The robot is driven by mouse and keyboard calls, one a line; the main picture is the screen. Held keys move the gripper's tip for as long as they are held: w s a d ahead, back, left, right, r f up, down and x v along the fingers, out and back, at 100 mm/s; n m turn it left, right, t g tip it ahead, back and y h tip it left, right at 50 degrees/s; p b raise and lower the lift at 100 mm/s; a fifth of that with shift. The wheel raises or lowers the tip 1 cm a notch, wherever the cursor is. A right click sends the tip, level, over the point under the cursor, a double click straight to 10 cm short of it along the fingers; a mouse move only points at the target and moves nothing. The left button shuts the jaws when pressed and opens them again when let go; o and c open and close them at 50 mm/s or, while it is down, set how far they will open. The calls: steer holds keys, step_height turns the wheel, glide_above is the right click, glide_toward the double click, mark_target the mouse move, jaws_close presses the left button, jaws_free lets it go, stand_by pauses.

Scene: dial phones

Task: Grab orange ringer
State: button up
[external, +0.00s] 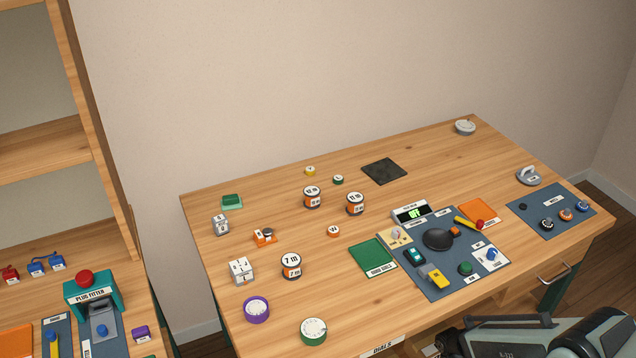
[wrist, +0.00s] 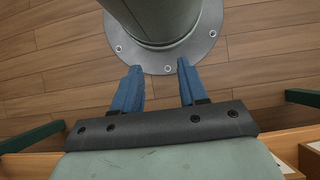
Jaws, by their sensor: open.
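I cannot tell for sure which orange thing is the ringer. A small orange block with a dark round part and a white label (external: 264,238) sits on the left half of the table. A small round orange piece with a white lettered top (external: 333,231) lies right of it. Several drums with orange bands and white tops stand near, one at the front (external: 291,266) and two farther back (external: 312,197). My gripper (wrist: 158,85) shows in the wrist view with two blue fingers apart and nothing between them. It points toward my base and the floor, away from these things.
A blue-grey panel (external: 415,278) with several parts fills the table's middle right. A smaller mat (external: 548,228) with round knobs lies at the right. A green mat (external: 372,256), white block (external: 241,270) and purple dial (external: 256,309) are around. Part of my arm shows at lower right.

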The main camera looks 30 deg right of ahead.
steer(key=o, duration=0.6)
steer(key=shift+o, duration=0.2)
steer(key=shift+w, duration=0.1)
